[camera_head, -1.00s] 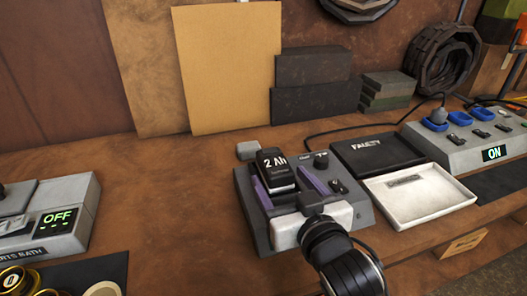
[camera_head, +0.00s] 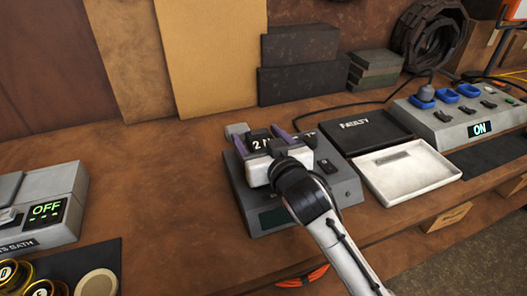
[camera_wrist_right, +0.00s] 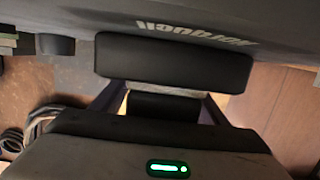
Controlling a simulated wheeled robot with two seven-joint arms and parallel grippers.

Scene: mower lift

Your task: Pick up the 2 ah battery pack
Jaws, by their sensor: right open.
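The 2 Ah battery pack (camera_head: 260,143) is a dark block with white "2 Ah" lettering, seen at the grey charger-like station (camera_head: 262,222). My right gripper (camera_head: 268,139) has a white body and purple fingers. Its open fingers are on either side of the pack, and its body hides much of the pack and station. I cannot tell whether the fingers touch the pack. In the right wrist view, the purple fingers (camera_wrist_right: 160,103) flank a dark block below a wide dark block. My left gripper is not in view.
A black "FAULTY" tray (camera_head: 367,132) and a white tray (camera_head: 408,172) lie to the right. A grey unit reading "ON" (camera_head: 455,118) stands beyond them. A grey unit reading "OFF" (camera_head: 50,192) is at left. Boards lean at the back. Bench between is clear.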

